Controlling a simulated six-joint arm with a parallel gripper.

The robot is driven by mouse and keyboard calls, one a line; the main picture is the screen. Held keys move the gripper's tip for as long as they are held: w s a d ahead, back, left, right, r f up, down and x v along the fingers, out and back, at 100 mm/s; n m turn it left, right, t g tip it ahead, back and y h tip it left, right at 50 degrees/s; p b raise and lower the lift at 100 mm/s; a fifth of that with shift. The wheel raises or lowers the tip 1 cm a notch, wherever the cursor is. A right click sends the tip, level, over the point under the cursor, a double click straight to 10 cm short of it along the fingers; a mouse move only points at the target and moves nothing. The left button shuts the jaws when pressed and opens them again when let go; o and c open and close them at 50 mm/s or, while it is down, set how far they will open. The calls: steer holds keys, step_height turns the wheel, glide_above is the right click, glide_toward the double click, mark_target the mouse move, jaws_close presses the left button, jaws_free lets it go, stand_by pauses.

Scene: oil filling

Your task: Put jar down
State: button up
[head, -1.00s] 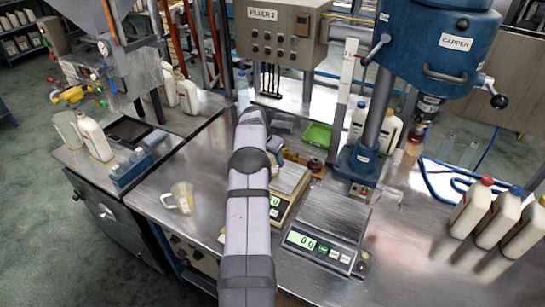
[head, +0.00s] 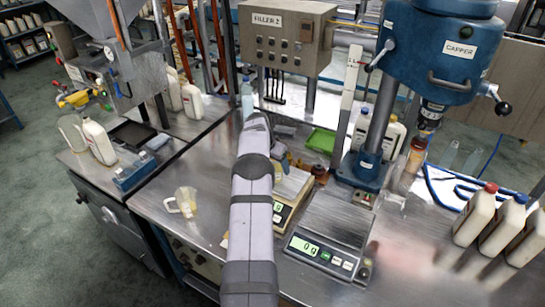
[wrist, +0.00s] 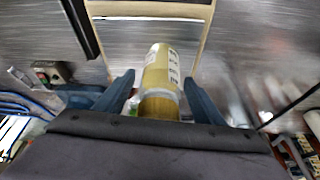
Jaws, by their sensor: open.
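A jar (wrist: 161,67) with yellowish contents and a printed white label shows in the wrist view, between the two blue fingers of my gripper (wrist: 159,79). The fingers are open, with gaps on both sides of the jar. Behind the jar is the metal pan of the cream-edged left scale (head: 294,183); I cannot tell whether the jar's base touches it. In the head view my gripper (head: 281,153) is mostly hidden behind my grey arm, at the far edge of that scale.
A second scale (head: 337,222), reading 0 g, stands empty to the right. A capper (head: 440,50) and an amber bottle (head: 416,154) are behind it. White bottles (head: 475,212) stand at the right. A clear jug (head: 184,200) stands left of my arm. A green tray (head: 321,140) lies beyond.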

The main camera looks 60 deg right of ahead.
steer(key=b+v, duration=0.4)
steer(key=v, duration=0.8)
steer(key=shift+w, duration=0.1)
steer(key=w+a+n+y, duration=0.1)
steer(key=w+a+n, duration=0.2)
steer(key=a, duration=0.7)
steer(key=w+a+f+n+t+y, duration=0.1)
steer(key=w+a+n, duration=0.3)
steer(key=a, duration=0.7)
steer(key=w+a+n+y, duration=0.1)
steer(key=w+a+n, duration=0.2)
steer(key=a, duration=0.7)
steer(key=s+a+f+n, duration=0.3)
steer(key=s+a, duration=0.5)
steer(key=a, duration=0.4)
steer(key=s+a+f+n+y, duration=0.1)
steer(key=s+a+f+n, duration=0.2)
steer(key=s+a+n, duration=0.3)
steer(key=s+a, duration=0.3)
steer(key=a, duration=0.3)
steer(key=shift+a+g+y, duration=0.25)
steer(key=shift+g+y, duration=0.05)
steer(key=shift+f, duration=0.15)
